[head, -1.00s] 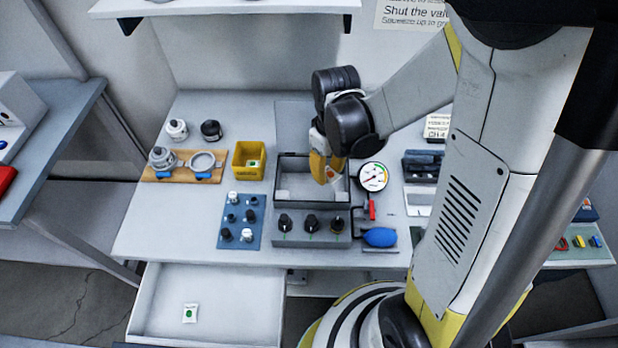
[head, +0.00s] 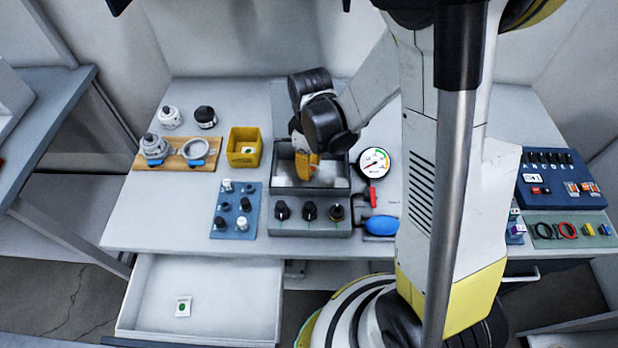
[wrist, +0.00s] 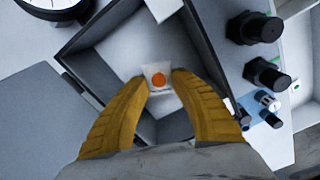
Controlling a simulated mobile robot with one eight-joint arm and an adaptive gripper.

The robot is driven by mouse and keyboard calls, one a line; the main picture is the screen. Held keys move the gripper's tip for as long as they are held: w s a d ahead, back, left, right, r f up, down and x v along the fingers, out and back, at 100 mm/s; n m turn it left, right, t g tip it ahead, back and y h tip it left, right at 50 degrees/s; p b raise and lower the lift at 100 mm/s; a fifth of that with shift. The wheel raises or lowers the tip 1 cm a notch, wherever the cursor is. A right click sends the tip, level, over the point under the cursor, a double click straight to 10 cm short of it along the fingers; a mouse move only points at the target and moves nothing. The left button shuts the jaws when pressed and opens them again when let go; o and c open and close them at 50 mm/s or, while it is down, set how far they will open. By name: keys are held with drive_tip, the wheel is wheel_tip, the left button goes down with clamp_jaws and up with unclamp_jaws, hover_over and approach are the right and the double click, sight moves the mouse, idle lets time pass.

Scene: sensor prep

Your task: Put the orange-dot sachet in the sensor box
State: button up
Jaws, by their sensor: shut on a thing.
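The orange-dot sachet (wrist: 158,77) is a small white packet with an orange dot. It is pinched between the yellow fingertips of my gripper (wrist: 160,82). In the head view my gripper (head: 306,172) points down over the open grey box (head: 310,189), and the sachet is hidden there. I take this open box with a dark rim to be the sensor box. In the wrist view the box's walls (wrist: 215,62) surround the sachet on the sides that show. I cannot tell whether the sachet touches the box floor.
Black knobs (head: 310,211) line the box's front. A gauge (head: 374,162) and blue bulb (head: 381,225) stand at its right. A yellow bin (head: 244,147) with a green-dot sachet is at left. Another green-dot sachet (head: 183,307) lies in the open drawer (head: 225,300).

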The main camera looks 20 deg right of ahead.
drive_tip(key=shift+w+a+f, duration=0.1)
drive_tip(key=shift+w+f, duration=0.05)
drive_tip(key=shift+f, duration=0.1)
drive_tip(key=shift+f+b, duration=1)
drive_tip(key=shift+f, duration=0.85)
drive_tip(key=shift+f, duration=0.25)
drive_tip(key=o, duration=0.8)
drive_tip(key=shift+r, duration=0.1)
drive_tip(key=shift+r, duration=0.1)
